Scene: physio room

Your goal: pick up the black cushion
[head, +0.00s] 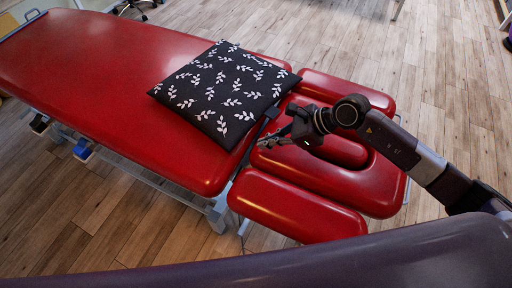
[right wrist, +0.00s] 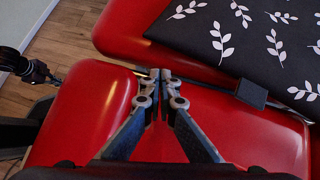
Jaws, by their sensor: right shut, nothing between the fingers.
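The black cushion (head: 222,92) with white leaf sprigs lies flat on the red treatment table (head: 100,62), at the end by the headrest, its near right corner by the gap. It also shows at the upper right of the right wrist view (right wrist: 262,38), partly cut off. My right gripper (head: 264,143) is shut and empty, over the headrest section just beyond the cushion's right edge, apart from it. Its closed fingertips show in the right wrist view (right wrist: 160,76). A dark jointed part at the left of that view looks like my left gripper (right wrist: 34,72); its fingers are unclear.
The red headrest pads (head: 295,205) surround an opening at the table's near end. A small black block (right wrist: 251,94) sits at the gap beside the cushion. Wooden floor (head: 455,110) lies open to the right. A wheeled chair base (head: 135,7) stands at the back.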

